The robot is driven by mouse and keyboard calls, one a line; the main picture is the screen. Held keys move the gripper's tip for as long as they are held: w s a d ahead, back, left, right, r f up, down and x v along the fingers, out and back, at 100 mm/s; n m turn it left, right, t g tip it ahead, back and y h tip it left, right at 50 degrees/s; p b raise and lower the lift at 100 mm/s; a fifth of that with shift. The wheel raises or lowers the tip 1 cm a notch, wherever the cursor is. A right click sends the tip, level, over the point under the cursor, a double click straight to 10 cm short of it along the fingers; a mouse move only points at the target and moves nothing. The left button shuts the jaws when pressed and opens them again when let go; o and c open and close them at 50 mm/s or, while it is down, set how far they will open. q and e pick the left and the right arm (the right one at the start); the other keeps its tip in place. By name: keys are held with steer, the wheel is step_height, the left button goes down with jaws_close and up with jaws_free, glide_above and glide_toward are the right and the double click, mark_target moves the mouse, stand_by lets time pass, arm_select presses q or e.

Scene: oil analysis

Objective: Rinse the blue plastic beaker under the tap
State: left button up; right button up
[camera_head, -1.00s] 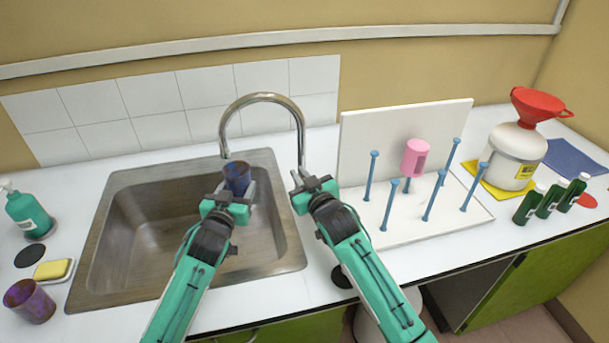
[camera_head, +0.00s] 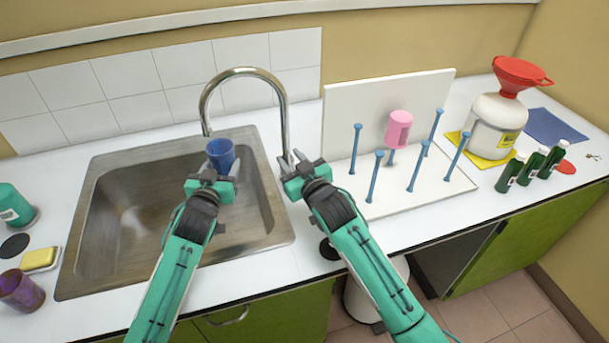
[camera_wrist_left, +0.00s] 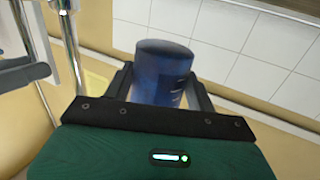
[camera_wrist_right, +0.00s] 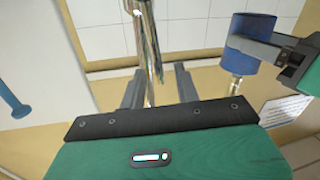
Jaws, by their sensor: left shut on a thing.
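The blue plastic beaker (camera_head: 221,155) is upright over the right part of the sink (camera_head: 115,255), just below the spout of the tap (camera_head: 245,72). My left gripper (camera_head: 213,176) is shut on it; the left wrist view shows the beaker (camera_wrist_left: 162,75) between the fingers. I cannot make out running water. My right gripper (camera_head: 299,165) is open at the tap's upright pipe, right of the sink. In the right wrist view the pipe (camera_wrist_right: 150,45) appears between its fingers, with no clear contact.
A purple-stained beaker (camera_head: 20,291), yellow sponge (camera_head: 40,258) and green soap bottle (camera_head: 14,208) stand left of the sink. A white drying rack (camera_head: 440,195) with blue pegs and a pink beaker (camera_head: 398,130) is close on the right. Beyond are green bottles and a white jug (camera_head: 495,122) with a red funnel.

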steer(key=v, duration=0.8)
stand_by(0.6)
steer(key=shift+s+a+r+n, duration=0.1)
steer(key=shift+r+n, duration=0.05)
steer(key=shift+n, duration=0.25)
steer(key=c, duration=0.7)
steer(key=n, duration=0.1)
steer(key=a+r+n+y, duration=0.1)
steer(key=n, duration=0.1)
steer(key=shift+s+n+g+y, duration=0.1)
steer(key=shift+n+g+y, duration=0.2)
steer(key=w+a+f+n+g+y, duration=0.2)
steer(key=w+n, duration=0.4)
steer(key=n, duration=1.1)
steer(key=shift+w+a+f+g+y, duration=0.15)
steer(key=shift+w+a+g+y, duration=0.25)
steer(key=shift+a+g, duration=0.25)
